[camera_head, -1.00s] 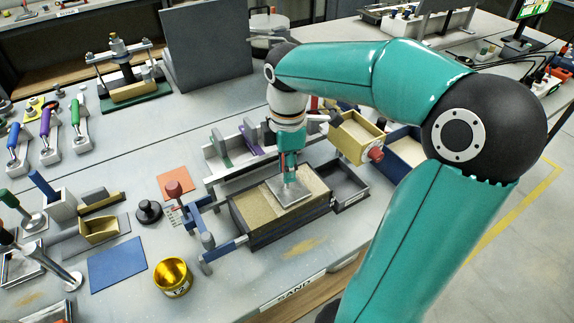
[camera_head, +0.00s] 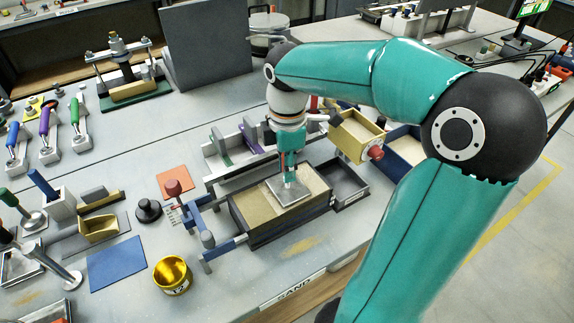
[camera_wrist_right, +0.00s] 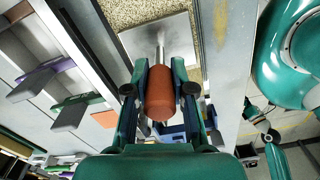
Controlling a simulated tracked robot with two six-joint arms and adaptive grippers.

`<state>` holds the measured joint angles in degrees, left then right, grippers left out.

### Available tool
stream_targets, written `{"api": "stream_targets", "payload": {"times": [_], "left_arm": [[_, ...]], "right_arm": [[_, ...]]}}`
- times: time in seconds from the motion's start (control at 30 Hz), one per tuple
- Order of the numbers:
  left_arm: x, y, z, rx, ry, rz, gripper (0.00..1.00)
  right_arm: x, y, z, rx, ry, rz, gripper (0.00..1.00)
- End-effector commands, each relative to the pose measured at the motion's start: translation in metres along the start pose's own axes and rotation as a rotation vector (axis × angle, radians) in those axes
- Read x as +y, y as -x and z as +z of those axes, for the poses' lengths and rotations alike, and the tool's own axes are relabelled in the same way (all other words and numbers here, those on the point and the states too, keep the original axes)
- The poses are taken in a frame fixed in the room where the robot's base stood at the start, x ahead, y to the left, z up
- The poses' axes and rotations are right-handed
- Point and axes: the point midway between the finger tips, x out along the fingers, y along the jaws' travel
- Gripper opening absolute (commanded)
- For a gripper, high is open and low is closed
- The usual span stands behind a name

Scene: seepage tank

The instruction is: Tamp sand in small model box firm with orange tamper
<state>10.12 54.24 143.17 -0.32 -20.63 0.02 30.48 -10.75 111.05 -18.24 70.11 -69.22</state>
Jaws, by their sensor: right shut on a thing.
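The small model box (camera_head: 268,239) stands near the table's front edge, with tan sand (camera_head: 252,208) inside. My right gripper (camera_head: 289,162) is above the box and shut on the orange tamper. In the right wrist view the orange handle (camera_wrist_right: 160,95) sits between the two fingers. The tamper's square metal plate (camera_head: 291,191) is over the right-hand part of the sand and looks flat on it. The gripper hides most of the handle in the head view. Whether the plate presses on the sand cannot be told. My left gripper is not in view.
A blue clamp frame (camera_head: 196,215) adjoins the box's left side. A dark tray (camera_head: 345,185) stands close on its right, and a yellow bin (camera_head: 358,138) behind that. A gold tin (camera_head: 173,276) and a blue mat (camera_head: 118,263) lie to the left.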

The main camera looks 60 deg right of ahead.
Motion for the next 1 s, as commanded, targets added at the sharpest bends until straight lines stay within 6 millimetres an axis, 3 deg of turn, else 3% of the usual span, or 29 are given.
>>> {"api": "stream_targets", "payload": {"times": [1.0], "left_arm": [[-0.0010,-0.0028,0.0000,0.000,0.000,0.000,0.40]], "right_arm": [[-0.0006,-0.0050,-0.0001,-0.001,0.001,-0.004,0.00]]}}
